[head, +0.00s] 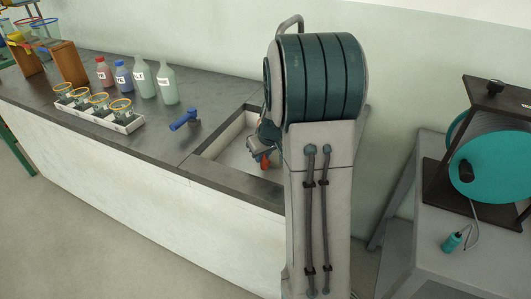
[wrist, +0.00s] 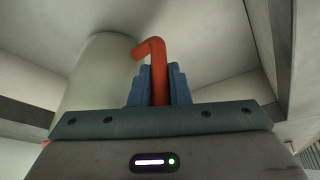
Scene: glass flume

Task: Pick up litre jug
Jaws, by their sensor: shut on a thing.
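The litre jug (wrist: 98,70) is a pale, smooth cylinder with an orange-red handle (wrist: 152,52), seen in the wrist view. My gripper (wrist: 159,82) has its blue fingers on either side of the handle and is shut on it. In the head view my gripper (head: 257,147) is down at the sink, partly behind my arm. A bit of the red handle (head: 264,161) shows below it. The jug's body is hard to make out there against the pale basin. I cannot tell whether the jug touches the sink floor.
The sink (head: 215,152) has a dark rim and walls close around my gripper. Farther left are several labelled bottles (head: 143,78) and a white rack (head: 100,115) of beakers. A cable reel (head: 490,160) stands at the right.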

